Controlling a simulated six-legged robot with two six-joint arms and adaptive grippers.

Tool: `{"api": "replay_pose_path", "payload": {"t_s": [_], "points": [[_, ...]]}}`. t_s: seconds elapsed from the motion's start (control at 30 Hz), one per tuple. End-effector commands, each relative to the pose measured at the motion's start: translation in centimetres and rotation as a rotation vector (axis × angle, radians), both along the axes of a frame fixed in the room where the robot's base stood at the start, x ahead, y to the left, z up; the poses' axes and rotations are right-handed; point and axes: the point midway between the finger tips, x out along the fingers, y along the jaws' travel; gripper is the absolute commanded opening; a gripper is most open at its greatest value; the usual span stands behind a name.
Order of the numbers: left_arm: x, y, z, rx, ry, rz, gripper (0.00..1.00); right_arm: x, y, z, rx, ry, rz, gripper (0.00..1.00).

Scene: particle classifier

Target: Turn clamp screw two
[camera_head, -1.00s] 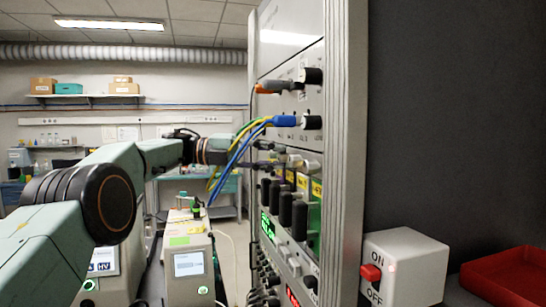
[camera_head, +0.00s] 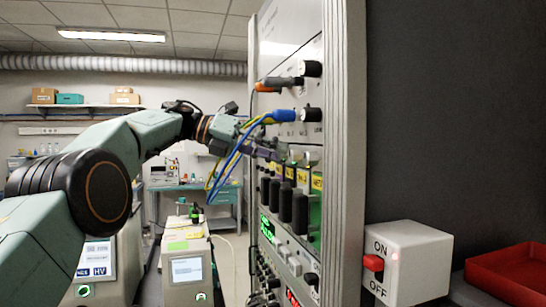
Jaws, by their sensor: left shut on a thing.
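The tall instrument rack (camera_head: 346,150) stands at centre right, its panel seen at a steep angle. My left gripper (camera_head: 279,154) reaches it from the left, partly behind the cables, its tips at the panel. It is shut on a small part there, which looks like a clamp screw; the fingers hide most of it, and I cannot tell which screw it is. Small metal fittings (camera_head: 304,156) show just right of the tips, above a row of black knobs (camera_head: 286,203). My right gripper is not in view.
Blue and yellow cables (camera_head: 258,123) loop from the panel across my left gripper. Black knobs (camera_head: 311,68) stick out above. A grey instrument (camera_head: 187,270) stands lower left.

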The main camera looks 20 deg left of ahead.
Motion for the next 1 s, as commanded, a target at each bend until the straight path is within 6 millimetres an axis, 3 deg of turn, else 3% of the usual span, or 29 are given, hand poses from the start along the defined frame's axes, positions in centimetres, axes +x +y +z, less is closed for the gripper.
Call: {"api": "replay_pose_path", "payload": {"t_s": [0.57, 0.6, 0.87, 1.0], "points": [[-0.05, 0.05, -0.11, 0.017, -0.02, -0.001, 0.0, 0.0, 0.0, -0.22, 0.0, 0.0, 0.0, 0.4], [-0.05, 0.06, -0.1, 0.017, -0.02, -0.001, 0.24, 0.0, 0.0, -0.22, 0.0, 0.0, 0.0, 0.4], [-0.04, 0.03, -0.02, 0.016, -0.022, 0.0, 0.46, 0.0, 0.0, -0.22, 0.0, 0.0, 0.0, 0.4], [-0.04, 0.01, 0.02, 0.016, -0.022, 0.0, 0.46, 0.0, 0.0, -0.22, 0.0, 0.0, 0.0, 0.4]]}}
